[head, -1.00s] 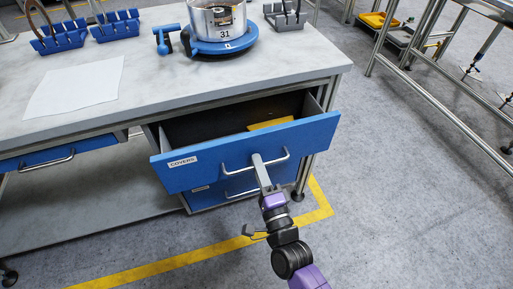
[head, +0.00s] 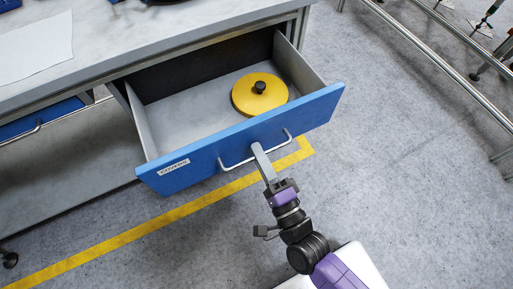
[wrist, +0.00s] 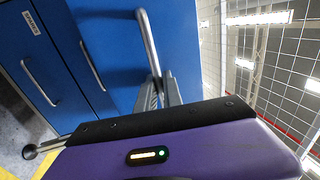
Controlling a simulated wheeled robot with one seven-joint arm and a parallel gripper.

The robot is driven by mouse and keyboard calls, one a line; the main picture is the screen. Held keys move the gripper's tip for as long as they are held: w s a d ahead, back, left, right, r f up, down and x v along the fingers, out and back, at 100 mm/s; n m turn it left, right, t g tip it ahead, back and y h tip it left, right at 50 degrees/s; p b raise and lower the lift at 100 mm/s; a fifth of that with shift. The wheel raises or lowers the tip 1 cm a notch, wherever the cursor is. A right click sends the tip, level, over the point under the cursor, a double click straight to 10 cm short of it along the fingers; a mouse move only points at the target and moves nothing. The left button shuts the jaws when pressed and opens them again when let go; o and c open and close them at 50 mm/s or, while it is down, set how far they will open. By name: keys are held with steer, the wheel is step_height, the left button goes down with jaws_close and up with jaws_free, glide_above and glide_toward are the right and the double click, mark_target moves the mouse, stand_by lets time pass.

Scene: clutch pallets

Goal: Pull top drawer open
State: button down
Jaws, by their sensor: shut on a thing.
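The top drawer (head: 200,168) has a blue front with a label reading COVERS and stands well out from the bench. Its handle (head: 236,164) is a metal bar across the front. My gripper (head: 257,149) is shut on this handle, near its middle. The wrist view also shows my gripper's fingers (wrist: 158,92) closed at the handle bar (wrist: 149,40). Inside the drawer a round yellow cover (head: 259,93) with a black knob lies toward the right side.
The bench top (head: 120,45) is above and behind the drawer, with a white sheet (head: 35,47) on it. A metal rack (head: 440,70) stands at the right. The grey floor in front is clear.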

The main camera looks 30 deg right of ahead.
steer(key=c, duration=1.8)
jaws_free()
steer(key=s, duration=0.2)
steer(key=s+f, duration=0.1)
steer(key=s, duration=0.4)
steer(key=shift+s+f, duration=0.3)
